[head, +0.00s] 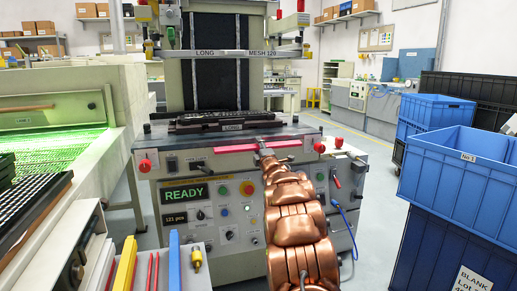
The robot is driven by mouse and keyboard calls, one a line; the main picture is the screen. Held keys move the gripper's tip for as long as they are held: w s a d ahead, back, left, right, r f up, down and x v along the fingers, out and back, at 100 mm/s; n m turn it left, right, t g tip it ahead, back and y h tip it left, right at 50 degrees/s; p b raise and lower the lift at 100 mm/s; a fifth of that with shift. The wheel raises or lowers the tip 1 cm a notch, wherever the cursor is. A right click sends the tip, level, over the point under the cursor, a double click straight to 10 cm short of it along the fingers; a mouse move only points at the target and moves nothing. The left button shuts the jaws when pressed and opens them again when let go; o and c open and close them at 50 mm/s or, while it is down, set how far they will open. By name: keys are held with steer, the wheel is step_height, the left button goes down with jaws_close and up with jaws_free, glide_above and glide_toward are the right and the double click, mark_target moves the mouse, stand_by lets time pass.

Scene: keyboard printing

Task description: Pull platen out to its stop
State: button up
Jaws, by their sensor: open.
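The platen (165,137) is the flat plate on the printing machine, below the tall dark screen (211,62). A red bar (235,148) runs along the platen's front edge. My copper arm reaches up from the bottom of the view. My gripper (264,150) is at the red bar, near its middle, and hides part of it. It is open; I cannot tell whether its fingers touch the bar.
The machine's front panel has a green "READY" display (184,194) and red knobs. A conveyor with green light (50,150) stands at left. A tray of coloured tools (165,265) is at the lower left. Blue crates (455,170) stand at right.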

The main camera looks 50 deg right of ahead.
jaws_close()
stand_by(0.4)
stand_by(0.4)
